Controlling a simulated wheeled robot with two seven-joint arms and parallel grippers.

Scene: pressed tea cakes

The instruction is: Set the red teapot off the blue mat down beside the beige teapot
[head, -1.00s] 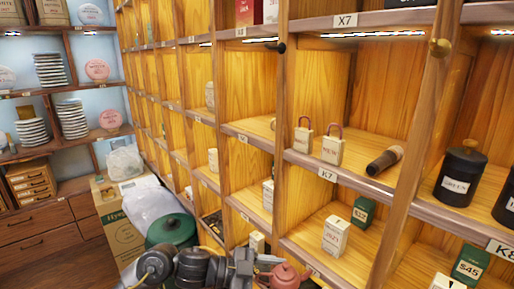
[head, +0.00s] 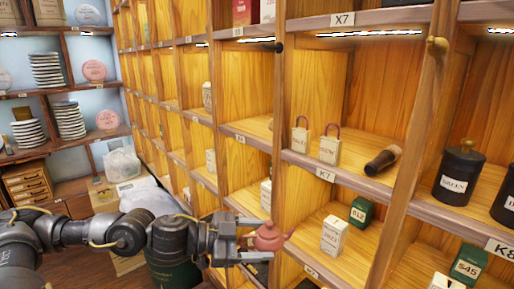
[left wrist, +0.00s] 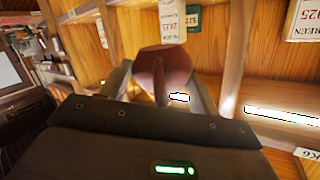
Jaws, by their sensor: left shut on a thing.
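The red teapot (head: 269,237) is between the fingers of my left gripper (head: 254,240), which is shut on it in front of the shelf wall. In the left wrist view the teapot (left wrist: 163,75) sits between both fingers, its handle toward the camera. It appears held up in the air, roughly upright. I cannot make out the blue mat or the beige teapot in these frames. My right gripper is not in view.
Shelf compartments (head: 345,235) stand close to the gripper, with upright dividers and a wooden edge. White and green boxes (head: 334,235) stand inside. A dark green bin (head: 172,270) is below my arm. Black canisters (head: 460,176) stand at the right.

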